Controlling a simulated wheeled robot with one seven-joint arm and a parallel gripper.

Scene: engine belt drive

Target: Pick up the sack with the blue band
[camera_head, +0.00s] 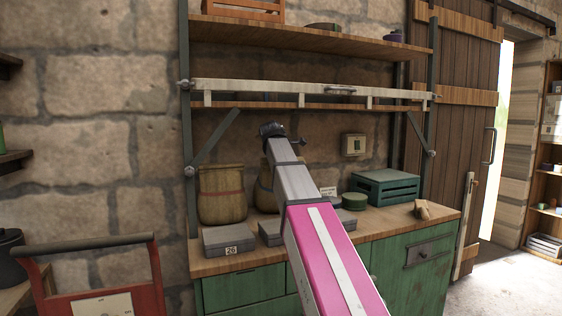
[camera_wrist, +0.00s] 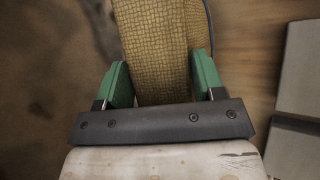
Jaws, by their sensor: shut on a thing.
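In the wrist view, the green fingers of my gripper (camera_wrist: 160,76) stand on both sides of a tan woven sack (camera_wrist: 157,35) and are shut on it. In the head view, one sack (camera_head: 263,198) stands on the counter, partly hidden behind my arm; it appears to be the one I hold. My fingers are hidden behind my arm in the head view.
The wooden counter (camera_head: 390,217) also bears a grey box marked 26 (camera_head: 228,239), a green crate (camera_head: 385,188) and a round green tin (camera_head: 354,201). A pale rail (camera_head: 300,92) and a wooden shelf (camera_head: 310,38) cross above. A red-framed cart (camera_head: 100,285) stands at lower left.

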